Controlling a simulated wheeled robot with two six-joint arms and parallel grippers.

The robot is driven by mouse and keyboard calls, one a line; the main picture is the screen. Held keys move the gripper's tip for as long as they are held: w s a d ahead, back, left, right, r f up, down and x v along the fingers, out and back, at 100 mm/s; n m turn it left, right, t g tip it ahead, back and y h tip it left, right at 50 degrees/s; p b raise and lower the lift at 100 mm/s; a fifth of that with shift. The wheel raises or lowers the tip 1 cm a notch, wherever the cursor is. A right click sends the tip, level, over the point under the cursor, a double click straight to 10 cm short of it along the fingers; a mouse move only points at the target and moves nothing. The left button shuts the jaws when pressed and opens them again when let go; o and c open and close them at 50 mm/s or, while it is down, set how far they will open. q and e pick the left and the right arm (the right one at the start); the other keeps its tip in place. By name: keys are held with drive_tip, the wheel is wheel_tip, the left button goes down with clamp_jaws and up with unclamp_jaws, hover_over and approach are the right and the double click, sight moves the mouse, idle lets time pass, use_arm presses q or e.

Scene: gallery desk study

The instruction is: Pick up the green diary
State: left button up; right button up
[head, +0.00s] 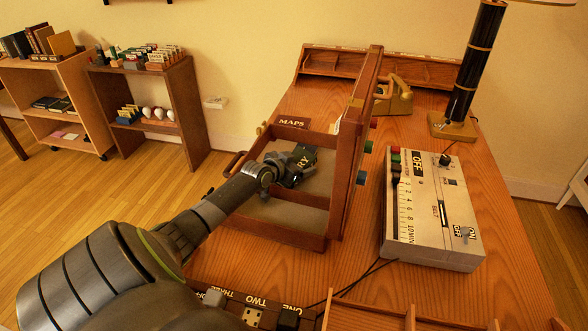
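The green diary (304,159) is a small dark green book with yellow letters, of which "RY" shows. It is in the wooden box labelled "MAPS" (292,122), near the far right part of its inside. My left gripper (287,172) reaches into the box from the lower left and is at the diary, covering part of it. I cannot tell whether its fingers are open or closed on the diary. My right gripper is not in view.
A tall wooden panel (362,140) stands upright along the box's right side. A grey control box (430,210) with switches sits right of it on the desk (500,290). A black lamp (480,70) and golden telephone (394,98) stand behind. Shelves (150,100) stand at left.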

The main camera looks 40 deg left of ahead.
use_arm(q)
drive_tip(key=c, duration=0.9)
